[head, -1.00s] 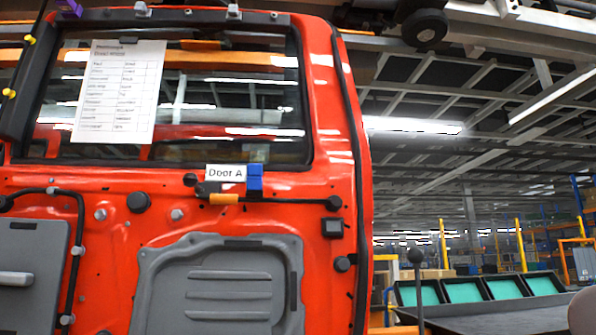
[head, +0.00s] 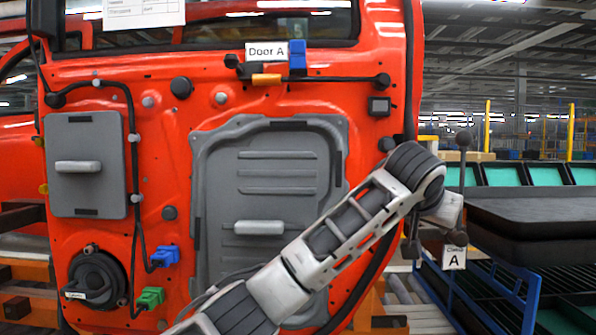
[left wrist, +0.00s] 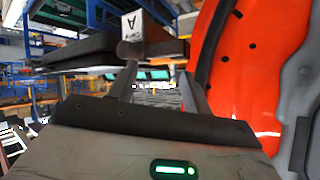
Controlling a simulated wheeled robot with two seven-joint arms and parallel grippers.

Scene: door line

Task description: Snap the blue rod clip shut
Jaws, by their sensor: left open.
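The blue rod clip (head: 297,57) sits high on the red door (head: 240,105), just right of the "Door A" label. It stands upright at the thin black rod (head: 345,80); whether its latch is closed is too small to tell. My left arm crosses the lower right of the door in the head view. My left gripper (head: 435,243) is at the door's right edge, well below and right of the clip, pointing down. In the left wrist view its fingers (left wrist: 158,75) are apart with nothing between them. My right gripper is not in view.
A tag marked A (head: 454,257) hangs by my left gripper. A dark ball-topped post (head: 463,141) stands behind it. Dark trays (head: 530,210) on a blue rack are at right. The door also carries grey panels, a blue connector (head: 165,256) and a green connector (head: 150,298).

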